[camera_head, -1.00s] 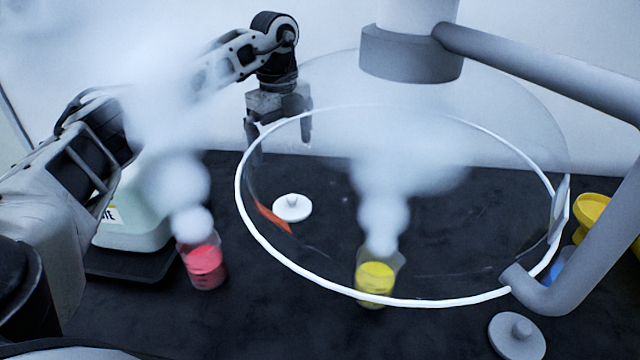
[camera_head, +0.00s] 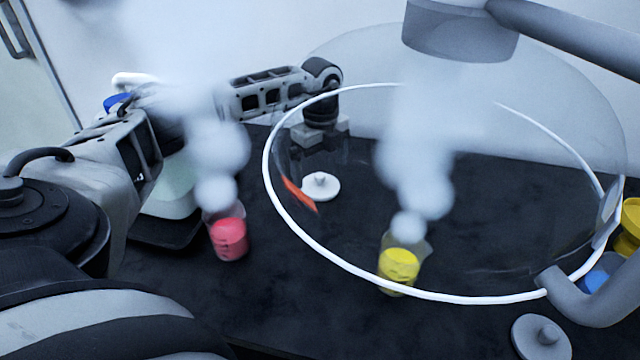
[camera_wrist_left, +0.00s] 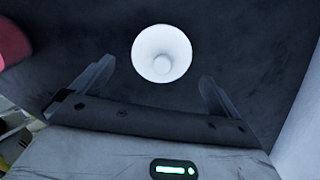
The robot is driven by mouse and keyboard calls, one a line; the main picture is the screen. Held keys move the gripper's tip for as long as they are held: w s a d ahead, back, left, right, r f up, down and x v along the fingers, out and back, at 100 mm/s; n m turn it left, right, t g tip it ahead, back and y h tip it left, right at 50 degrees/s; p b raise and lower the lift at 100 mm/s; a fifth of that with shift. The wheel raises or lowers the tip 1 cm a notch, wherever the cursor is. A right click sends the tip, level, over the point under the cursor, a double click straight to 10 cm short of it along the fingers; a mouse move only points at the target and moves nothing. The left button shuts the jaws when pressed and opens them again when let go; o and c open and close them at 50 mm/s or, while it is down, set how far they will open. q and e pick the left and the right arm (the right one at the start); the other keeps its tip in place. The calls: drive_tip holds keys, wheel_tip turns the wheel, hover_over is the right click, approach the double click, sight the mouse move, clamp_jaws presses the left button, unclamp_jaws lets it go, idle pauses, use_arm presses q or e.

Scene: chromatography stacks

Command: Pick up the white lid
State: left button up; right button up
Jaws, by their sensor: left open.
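The white lid (camera_head: 320,187) is a round disc with a small knob, lying on the black bench top behind the clear dome. In the left wrist view the white lid (camera_wrist_left: 161,53) is centred just beyond and between the fingertips. My left gripper (camera_head: 322,158) is low over the bench, just behind the lid, seen partly through the dome. In the wrist view its fingers (camera_wrist_left: 157,76) are spread wide with nothing between them. My right gripper is not in view.
A clear dome with a white rim (camera_head: 372,280) hangs from a grey arm (camera_head: 590,300). Smoking beakers hold red (camera_head: 229,240) and yellow (camera_head: 398,266) liquid. A grey knobbed lid (camera_head: 541,338) lies at front right. Yellow and blue items stand far right.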

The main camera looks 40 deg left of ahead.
use_arm(q)
wheel_tip(320, 180, down, 3)
drive_tip(key=shift+w+f, duration=0.1)
drive_tip(key=c, duration=0.9)
drive_tip(key=shift+c, duration=0.2)
